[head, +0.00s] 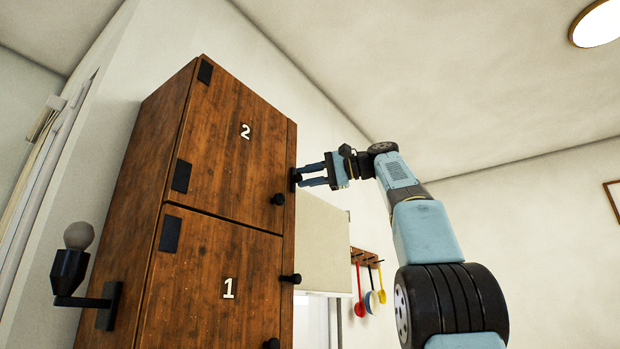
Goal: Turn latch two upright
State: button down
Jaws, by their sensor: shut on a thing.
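The wooden cabinet has an upper door marked 2 (235,150) and a lower door marked 1 (215,280); both look closed. Latch two (294,177) is a small dark piece on the right frame beside door 2. My gripper (300,178) reaches it from the right, and its two blue fingers are shut on it. The fingers partly hide the latch, so I cannot tell its exact angle. A round black knob (278,199) sits at the lower right of door 2. Latch one (291,278) lies sideways on the frame beside door 1.
A wall lamp (72,270) is fixed to the cabinet's left side. A pale box-like cupboard (323,245) stands behind at the right. A rack (366,257) with hanging utensils is on the wall beyond. Free room lies above and right of my arm.

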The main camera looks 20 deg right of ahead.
jog(key=shift+w+f, duration=0.1)
jog(key=shift+f, duration=0.1)
jog(key=c, duration=1)
grip_release()
jog(key=shift+o, duration=0.5)
jog(key=shift+r, duration=0.1)
jog(key=v, duration=1.2)
jog(key=shift+w, duration=0.1)
